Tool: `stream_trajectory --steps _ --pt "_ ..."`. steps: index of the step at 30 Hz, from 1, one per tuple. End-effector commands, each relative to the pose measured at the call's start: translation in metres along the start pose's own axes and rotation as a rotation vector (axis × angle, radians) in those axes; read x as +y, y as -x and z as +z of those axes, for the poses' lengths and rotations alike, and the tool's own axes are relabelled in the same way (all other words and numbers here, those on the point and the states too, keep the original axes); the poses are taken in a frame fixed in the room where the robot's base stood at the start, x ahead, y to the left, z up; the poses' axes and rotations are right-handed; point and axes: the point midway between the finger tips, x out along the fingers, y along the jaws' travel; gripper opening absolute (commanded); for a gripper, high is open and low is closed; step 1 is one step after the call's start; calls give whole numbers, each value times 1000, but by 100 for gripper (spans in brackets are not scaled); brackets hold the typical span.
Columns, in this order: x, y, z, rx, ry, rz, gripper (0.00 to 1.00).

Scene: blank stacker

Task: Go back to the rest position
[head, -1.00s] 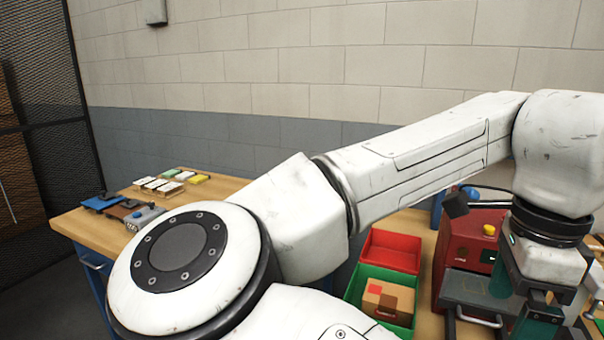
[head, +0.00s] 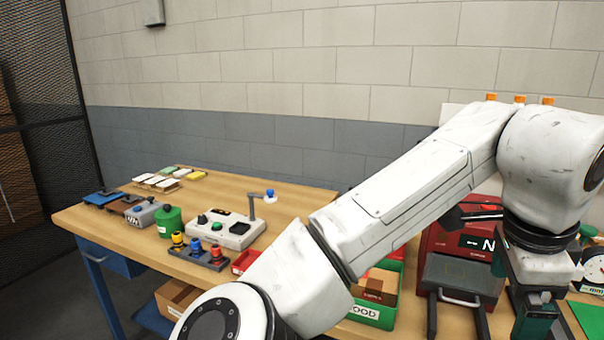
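My white arm reaches across the lower right of the head view. My gripper (head: 537,325) hangs from its end at the bottom right, pointing down beside the red machine. Its dark green and black body shows, but the fingertips are cut off by the lower picture edge. I cannot see whether it is open, or whether anything is between the fingers.
The red machine (head: 437,240) with a grey front stands left of my gripper. A green bin (head: 372,313) holding brown boxes is partly behind my arm. A grey device (head: 226,232), a green canister (head: 169,222) and colored knobs (head: 196,249) stand on the wooden table (head: 290,205).

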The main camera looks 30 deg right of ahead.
Motion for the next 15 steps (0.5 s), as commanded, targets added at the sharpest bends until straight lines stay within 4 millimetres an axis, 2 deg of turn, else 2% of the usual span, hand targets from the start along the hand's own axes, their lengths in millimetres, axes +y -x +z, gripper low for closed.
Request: stream_trajectory --steps 8,15 --pt "-36 -19 -17 182 203 -205 100" --pt "-67 -41 -13 346 527 -358 100"
